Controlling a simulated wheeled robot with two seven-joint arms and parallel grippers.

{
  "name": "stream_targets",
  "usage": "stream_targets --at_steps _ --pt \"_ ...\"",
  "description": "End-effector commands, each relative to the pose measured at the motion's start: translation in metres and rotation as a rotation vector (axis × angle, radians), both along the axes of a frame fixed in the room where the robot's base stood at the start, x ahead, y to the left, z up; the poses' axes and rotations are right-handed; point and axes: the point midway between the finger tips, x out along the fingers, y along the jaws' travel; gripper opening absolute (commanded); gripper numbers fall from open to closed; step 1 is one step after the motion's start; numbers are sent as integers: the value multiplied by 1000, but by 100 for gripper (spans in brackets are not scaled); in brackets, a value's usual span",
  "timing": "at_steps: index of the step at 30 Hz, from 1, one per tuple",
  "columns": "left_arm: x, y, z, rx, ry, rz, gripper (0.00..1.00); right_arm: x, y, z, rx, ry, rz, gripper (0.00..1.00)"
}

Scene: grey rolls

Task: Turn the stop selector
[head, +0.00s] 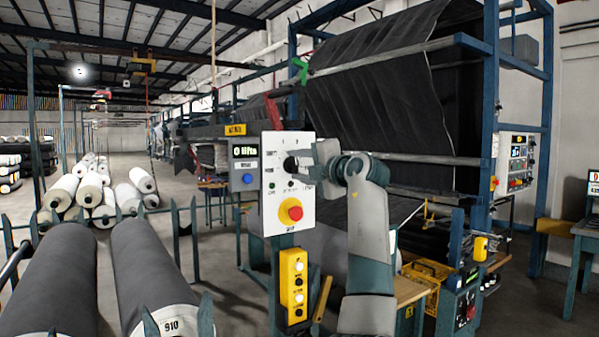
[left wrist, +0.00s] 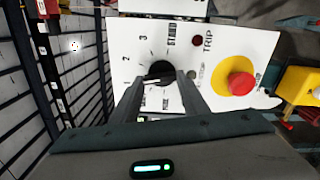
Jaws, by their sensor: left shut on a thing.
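A white control panel (head: 275,205) faces me in the middle of the head view. A black selector knob (head: 289,163) sits in its upper half. In the left wrist view the knob (left wrist: 160,70) is dark and round, with printed marks such as 2 and 3 around it. My left gripper (head: 303,162) reaches the panel from the right and is shut on the knob. In the left wrist view its two fingers (left wrist: 160,82) lie on either side of the knob and hide part of it. Which mark the knob points to cannot be told. My right gripper is not in view.
A red mushroom button (head: 295,212) on a yellow disc sits below the knob. A small display box (head: 244,165) stands left of the panel, and a yellow button box (head: 293,282) hangs below. Large grey rolls (head: 150,260) lie at the left. A machine with dark cloth stands behind.

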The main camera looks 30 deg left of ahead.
Motion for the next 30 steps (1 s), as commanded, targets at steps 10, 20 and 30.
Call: stream_targets --at_steps 10,20,30 --pt "0 1 -5 -55 -117 2 18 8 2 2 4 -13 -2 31" --pt "0 1 -5 -61 -126 2 18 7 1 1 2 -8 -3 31" --pt "0 0 -3 -58 -128 1 59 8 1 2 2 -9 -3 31"
